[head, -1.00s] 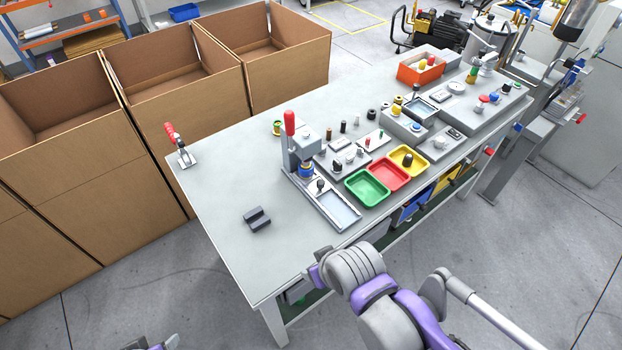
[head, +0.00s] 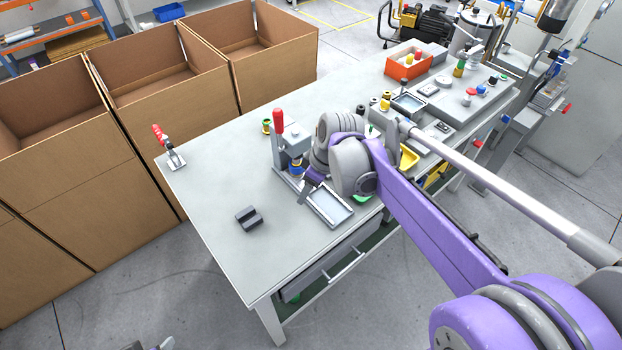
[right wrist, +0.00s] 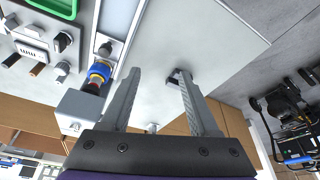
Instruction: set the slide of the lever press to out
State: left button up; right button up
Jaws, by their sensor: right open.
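The lever press (head: 291,141) stands on the bench with its red handle (head: 278,121) upright. Its slide track, with a pale framed plate (head: 330,204), runs toward the bench's front edge. My right gripper (head: 305,190) is low beside the track, partly hidden by my arm. In the right wrist view the gripper (right wrist: 157,74) is open and empty. The press's blue and yellow part (right wrist: 99,72) and the dark slide knob (right wrist: 104,50) are left of its left finger, outside the jaws. A small part of my left gripper (head: 150,344) shows at the bottom edge.
A dark block (head: 249,218) lies left of the press. A red-handled clamp (head: 168,147) is at the bench's left corner. Green tray (right wrist: 52,6) and small parts are beyond the press. Large cardboard boxes (head: 170,120) stand behind. The bench's left part is mostly clear.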

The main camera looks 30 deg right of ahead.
jog(key=w+d+f+n+y, duration=0.2)
jog(key=w+d+f+n, duration=0.15)
jog(key=w+d, duration=0.6)
jog(key=shift+n, duration=0.45)
jog(key=x, duration=0.3)
jog(key=s+x, duration=0.1)
jog(key=x, duration=0.5)
jog(key=shift+s+d+f, duration=0.15)
jog(key=shift+d+f, duration=0.15)
jog(key=shift+f, duration=0.1)
grip_shut()
jog(key=shift+g, duration=0.3)
